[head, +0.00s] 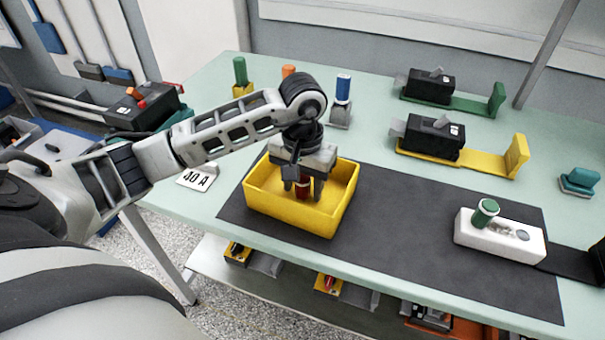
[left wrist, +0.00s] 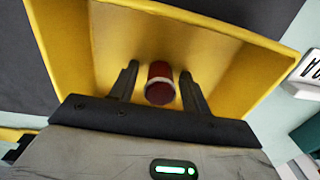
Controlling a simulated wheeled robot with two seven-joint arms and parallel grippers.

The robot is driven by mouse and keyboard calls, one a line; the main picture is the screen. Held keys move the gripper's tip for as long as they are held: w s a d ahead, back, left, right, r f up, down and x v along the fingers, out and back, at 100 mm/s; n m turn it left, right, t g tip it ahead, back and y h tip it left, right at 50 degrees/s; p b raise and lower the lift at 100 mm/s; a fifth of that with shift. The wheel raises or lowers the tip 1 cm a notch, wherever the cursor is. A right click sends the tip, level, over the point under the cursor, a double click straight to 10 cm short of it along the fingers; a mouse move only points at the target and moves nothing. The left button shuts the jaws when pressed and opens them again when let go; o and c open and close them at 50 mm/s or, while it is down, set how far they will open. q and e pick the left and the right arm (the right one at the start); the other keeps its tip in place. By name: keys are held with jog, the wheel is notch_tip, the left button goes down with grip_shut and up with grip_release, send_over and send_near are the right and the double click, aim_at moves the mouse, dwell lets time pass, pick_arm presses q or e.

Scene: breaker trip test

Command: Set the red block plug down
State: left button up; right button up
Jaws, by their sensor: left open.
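The red block plug (head: 303,188), a dark red cylinder with a pale band, is inside the yellow tray (head: 331,220). My left gripper (head: 303,184) points down into the tray, with its fingers on either side of the plug. In the left wrist view the plug (left wrist: 159,84) stands between the two open fingers (left wrist: 160,85), with a gap visible on each side. The yellow tray wall (left wrist: 62,60) surrounds them. Whether the plug's base rests flat on the tray floor is hard to tell. My right gripper is not in view.
A white block (head: 490,243) with a green-topped plug (head: 485,212) sits on the dark mat (head: 400,240). Black breakers on a green holder (head: 470,103) and a yellow holder (head: 490,168) stand behind. A blue plug (head: 343,90) and the 40 A card (head: 197,178) are near the tray.

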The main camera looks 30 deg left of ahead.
aim_at(303, 177)
pick_arm(q)
notch_tip(303, 177, up, 8)
jog(key=shift+f+b, duration=0.2)
jog(key=shift+b, duration=0.35)
jog(key=shift+r, duration=2.4)
